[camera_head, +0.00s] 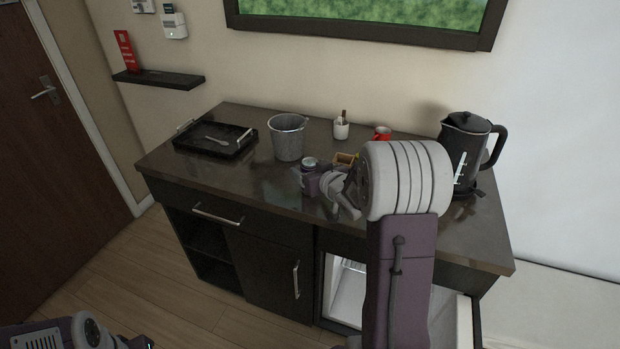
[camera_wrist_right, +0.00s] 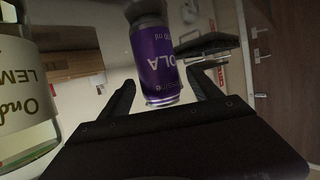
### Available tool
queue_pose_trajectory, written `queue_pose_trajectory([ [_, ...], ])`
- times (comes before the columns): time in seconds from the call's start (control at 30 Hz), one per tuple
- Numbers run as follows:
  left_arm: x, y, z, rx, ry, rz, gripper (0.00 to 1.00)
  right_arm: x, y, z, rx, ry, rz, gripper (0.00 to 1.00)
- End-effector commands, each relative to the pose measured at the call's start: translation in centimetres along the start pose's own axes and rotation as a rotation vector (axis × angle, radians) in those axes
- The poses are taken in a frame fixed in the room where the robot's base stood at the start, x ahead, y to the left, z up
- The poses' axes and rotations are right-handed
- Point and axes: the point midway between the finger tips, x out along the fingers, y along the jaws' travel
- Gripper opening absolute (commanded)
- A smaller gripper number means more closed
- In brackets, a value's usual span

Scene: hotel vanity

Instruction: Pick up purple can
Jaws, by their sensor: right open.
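The purple can (camera_head: 310,182) stands on the dark vanity counter, just left of my right gripper (camera_head: 332,188) in the head view. In the right wrist view the can (camera_wrist_right: 158,60) appears upside down, with its purple label facing the camera. My right gripper (camera_wrist_right: 165,88) is open there, one dark finger on each side of the can's near end. I see no clear contact between fingers and can. In the head view my right forearm hides part of the counter behind it. Only part of my left arm shows at the lower left; its jaws are out of view.
A bottle with a lemon label (camera_wrist_right: 22,100) is close beside my right gripper.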

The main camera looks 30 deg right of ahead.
Motion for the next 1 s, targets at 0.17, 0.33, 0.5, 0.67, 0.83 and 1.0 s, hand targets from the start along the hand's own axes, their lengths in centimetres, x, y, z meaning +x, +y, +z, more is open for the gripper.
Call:
queue_pose_trajectory([
  [0.17,0.2,0.0,0.0,0.000,0.000,0.000,0.36,2.9,-0.1,0.2,0.001,-0.002,-0.001,0.73],
  [0.33,0.2,0.0,0.0,0.000,0.000,0.000,0.36,3.3,-0.1,0.1,0.001,0.000,0.000,0.73],
  [0.5,0.2,0.0,0.0,0.000,0.000,0.000,0.36,3.3,-0.1,0.1,0.001,0.000,0.000,0.51],
  [0.67,0.2,0.0,0.0,0.000,0.000,0.000,0.36,3.3,-0.1,0.1,0.001,-0.001,0.000,0.06],
  [0.83,0.2,0.0,0.0,0.000,0.000,0.000,0.36,3.3,-0.1,0.1,0.000,0.000,0.000,0.00],
  [1.0,-0.4,0.0,0.0,0.000,0.000,0.000,0.36,2.8,-0.1,-1.3,-0.002,0.002,0.000,0.00],
])
